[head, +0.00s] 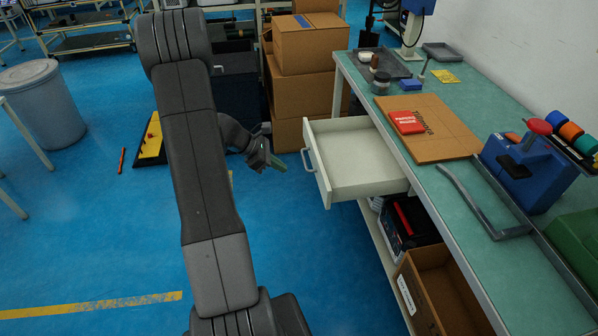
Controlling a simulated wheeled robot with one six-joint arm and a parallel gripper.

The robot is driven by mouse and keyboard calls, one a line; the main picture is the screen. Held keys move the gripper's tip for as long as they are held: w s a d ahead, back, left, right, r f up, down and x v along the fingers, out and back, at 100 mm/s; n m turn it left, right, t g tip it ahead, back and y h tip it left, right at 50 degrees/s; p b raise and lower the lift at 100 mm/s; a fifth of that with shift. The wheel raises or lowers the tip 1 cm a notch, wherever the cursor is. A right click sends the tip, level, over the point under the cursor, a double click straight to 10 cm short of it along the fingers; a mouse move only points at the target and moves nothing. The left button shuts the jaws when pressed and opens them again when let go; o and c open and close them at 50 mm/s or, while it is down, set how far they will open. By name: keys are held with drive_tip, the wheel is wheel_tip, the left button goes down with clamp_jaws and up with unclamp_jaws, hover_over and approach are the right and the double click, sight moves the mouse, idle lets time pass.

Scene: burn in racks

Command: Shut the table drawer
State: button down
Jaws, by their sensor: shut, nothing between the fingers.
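The table drawer (358,165) is white, looks empty and is pulled well out of the green-topped table (455,205), toward the left. Its front panel (319,165) faces left and carries a grey bar handle (308,160). My gripper (279,165) is to the left of the drawer front, near the handle's height in the picture. It is shut and empty, with a visible gap to the handle in the picture. My arm comes up from the bottom and hides some of the floor.
Cardboard boxes (309,48) stand stacked behind the drawer. On the tabletop lie a flat cardboard piece (440,145), a red box (407,122) and a blue tool (530,170). An open carton (440,290) sits below. Blue floor (310,250) is clear left of the table.

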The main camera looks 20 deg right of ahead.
drive_tip(key=w+f, duration=0.2)
approach(320, 182)
wheel_tip(320, 182, down, 3)
drive_tip(key=shift+n, duration=0.3)
drive_tip(key=shift+s+d+f+p, duration=0.15)
drive_tip(key=shift+s+d+p, duration=0.2)
drive_tip(key=shift+d, duration=0.6)
drive_tip(key=shift+s+d+f+p, duration=0.1)
drive_tip(key=shift+s+d, duration=0.3)
drive_tip(key=shift+d, duration=0.55)
drive_tip(key=s+d+b, duration=0.1)
drive_tip(key=s+d, duration=0.1)
drive_tip(key=d, duration=0.7)
drive_tip(key=s+d+b, duration=0.2)
drive_tip(key=d, duration=0.7)
drive_tip(key=s+d+b, duration=0.1)
drive_tip(key=s+d, duration=0.1)
drive_tip(key=d, duration=0.7)
drive_tip(key=shift+s+d, duration=0.15)
drive_tip(key=shift+d, duration=0.05)
drive_tip(key=shift+d+r, duration=0.15)
drive_tip(key=shift+d, duration=0.1)
drive_tip(key=shift+r, duration=0.1)
